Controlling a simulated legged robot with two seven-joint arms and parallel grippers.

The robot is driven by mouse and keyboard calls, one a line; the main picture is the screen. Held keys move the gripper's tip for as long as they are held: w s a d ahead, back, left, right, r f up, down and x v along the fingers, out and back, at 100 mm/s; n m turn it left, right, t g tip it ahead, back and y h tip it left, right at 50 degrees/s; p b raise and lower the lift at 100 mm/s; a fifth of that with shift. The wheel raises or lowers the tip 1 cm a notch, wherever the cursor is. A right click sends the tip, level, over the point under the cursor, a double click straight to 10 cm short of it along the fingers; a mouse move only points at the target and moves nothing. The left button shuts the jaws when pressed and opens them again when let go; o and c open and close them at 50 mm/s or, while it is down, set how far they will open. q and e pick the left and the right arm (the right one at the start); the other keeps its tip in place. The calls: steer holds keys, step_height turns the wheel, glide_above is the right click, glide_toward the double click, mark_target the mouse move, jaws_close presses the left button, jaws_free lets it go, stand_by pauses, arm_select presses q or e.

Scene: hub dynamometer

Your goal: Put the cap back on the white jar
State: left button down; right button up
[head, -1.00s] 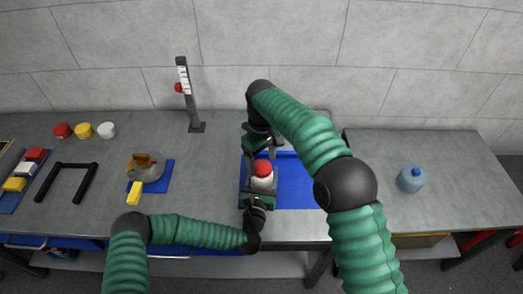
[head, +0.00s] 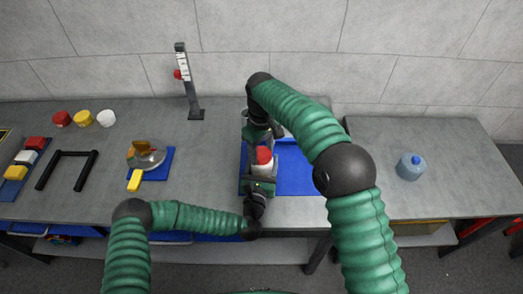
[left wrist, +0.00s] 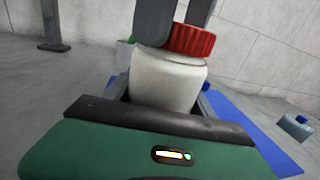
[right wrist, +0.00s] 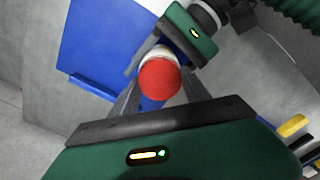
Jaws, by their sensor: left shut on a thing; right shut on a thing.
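The white jar (head: 265,169) is upright over the blue mat, held by my left gripper (head: 262,172), which is shut around its body. In the left wrist view the jar (left wrist: 168,82) stands between the fingers. The red cap (head: 264,155) is at the jar's mouth, in the grip of my right gripper (right wrist: 158,76). In the left wrist view the cap (left wrist: 190,41) appears to touch the jar's top; a dark finger hides its left part, so I cannot tell whether it is seated. In the right wrist view the cap (right wrist: 159,82) covers most of the jar.
The blue mat (head: 296,175) is clear to the right of the jar. A blue bottle (head: 411,167) stands on the right table. At left are a gauge post (head: 188,85), a metal bowl-like object (head: 148,157), a black frame (head: 66,170) and red, yellow and white lids (head: 83,118).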

steer(key=o, duration=1.6)
steer(key=shift+r, duration=0.1)
arm_select(q)
steer(key=shift+c, duration=1.2)
jaws_free()
arm_select(e)
step_height(320, 180, up, 12)
steer(key=shift+w+f, duration=0.15)
arm_select(q)
steer(key=s+a, duration=0.1)
steer(key=s, duration=0.4)
steer(key=s+a+b, duration=0.1)
steer(key=s, duration=0.5)
steer(key=s+a, duration=0.1)
steer(key=s, duration=0.4)
steer(key=shift+s, duration=0.3)
arm_select(e)
steer(key=shift+f, duration=0.8)
